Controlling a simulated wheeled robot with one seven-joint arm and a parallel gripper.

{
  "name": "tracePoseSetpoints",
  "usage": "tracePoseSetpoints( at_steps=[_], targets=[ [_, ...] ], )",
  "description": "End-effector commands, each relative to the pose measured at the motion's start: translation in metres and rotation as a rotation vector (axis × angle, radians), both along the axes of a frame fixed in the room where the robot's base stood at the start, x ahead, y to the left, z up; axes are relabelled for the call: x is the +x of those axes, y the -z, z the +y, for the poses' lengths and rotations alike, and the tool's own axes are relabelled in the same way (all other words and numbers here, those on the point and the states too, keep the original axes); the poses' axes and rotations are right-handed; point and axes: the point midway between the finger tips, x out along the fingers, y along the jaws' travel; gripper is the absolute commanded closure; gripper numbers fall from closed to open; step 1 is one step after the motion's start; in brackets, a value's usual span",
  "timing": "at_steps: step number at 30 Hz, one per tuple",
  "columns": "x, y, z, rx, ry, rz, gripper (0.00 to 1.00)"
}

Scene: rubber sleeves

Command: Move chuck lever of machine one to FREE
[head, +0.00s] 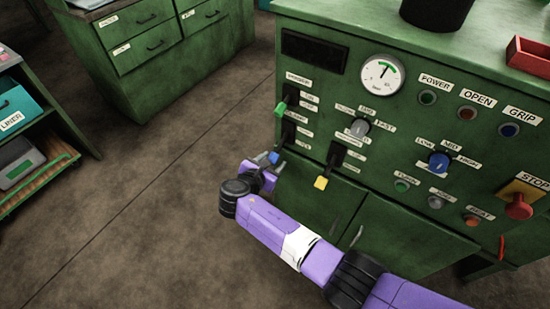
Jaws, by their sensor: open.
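The green machine (350,210) carries several levers on its front panel. One lever with a green knob (281,109) sits at the upper left of the panel. A lever with a blue knob (273,157) hangs below it, its tip low. A lever with a yellow knob (321,182) sits to the right, also tipped low. The small labels beside them are too blurred to tell which lever is the chuck lever. My gripper (278,163) is open at the blue knob, and the knob shows by its fingers. Whether the fingers touch it I cannot tell.
The panel also has a gauge (382,75), a grey selector knob (360,127), a blue selector knob (438,162) and a red stop button (518,207). A green drawer cabinet (150,45) and a shelf (35,130) stand left. The floor (130,200) between is clear.

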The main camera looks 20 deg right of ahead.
Motion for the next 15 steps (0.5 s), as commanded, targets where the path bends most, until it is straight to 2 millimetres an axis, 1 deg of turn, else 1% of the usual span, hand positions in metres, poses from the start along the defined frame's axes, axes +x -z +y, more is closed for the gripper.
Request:
tracePoseSetpoints(
  at_steps=[1, 7, 11, 15],
  targets=[
    [-0.006, -0.006, 0.007, 0.002, -0.003, 0.000, 0.48],
    [-0.024, -0.019, 0.025, 0.003, -0.002, 0.000, 0.48],
    [-0.031, -0.023, 0.032, 0.002, 0.000, 0.001, 0.48],
    [-0.033, -0.025, 0.033, 0.001, 0.000, 0.001, 0.48]
  ],
)
